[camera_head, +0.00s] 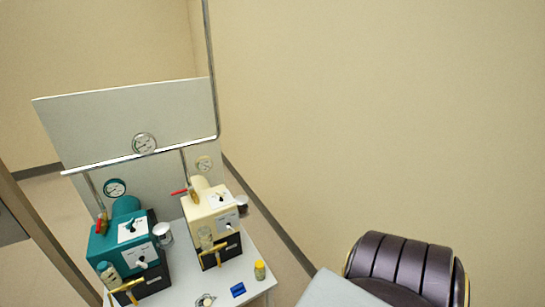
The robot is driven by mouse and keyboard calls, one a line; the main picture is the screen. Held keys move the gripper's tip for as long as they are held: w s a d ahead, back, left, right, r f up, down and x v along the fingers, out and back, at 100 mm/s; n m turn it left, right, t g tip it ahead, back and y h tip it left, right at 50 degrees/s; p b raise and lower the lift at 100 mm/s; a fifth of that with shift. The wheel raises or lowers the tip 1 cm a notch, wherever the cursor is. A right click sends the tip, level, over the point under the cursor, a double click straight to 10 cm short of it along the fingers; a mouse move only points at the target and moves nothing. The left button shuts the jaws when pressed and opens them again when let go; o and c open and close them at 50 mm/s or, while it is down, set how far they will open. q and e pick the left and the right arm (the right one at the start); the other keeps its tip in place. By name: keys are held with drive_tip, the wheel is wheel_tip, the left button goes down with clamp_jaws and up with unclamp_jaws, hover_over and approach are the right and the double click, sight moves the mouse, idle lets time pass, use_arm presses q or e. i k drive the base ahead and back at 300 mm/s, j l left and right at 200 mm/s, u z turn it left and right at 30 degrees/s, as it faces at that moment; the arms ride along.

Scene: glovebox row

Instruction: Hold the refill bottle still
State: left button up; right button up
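A small yellow bottle or jar (260,270) stands upright on the white table (262,246), near its right edge; it may be the refill bottle, but I cannot be sure. Small clear bottles are also on the fronts of the teal unit (101,244) and the cream unit (199,212): one bottle (107,272) at the left, another bottle (206,238) in the middle. Neither of my grippers is in view, so nothing shows in contact with any bottle.
Both units have red-handled valves, dial gauges and brass T-handles (127,286). A blue block (238,289) and a small round item (205,300) lie at the table front. A dark ribbed rounded object (400,262) and pale panel (335,291) fill the lower right.

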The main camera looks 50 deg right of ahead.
sight(260, 275)
drive_tip(key=z, duration=1.55)
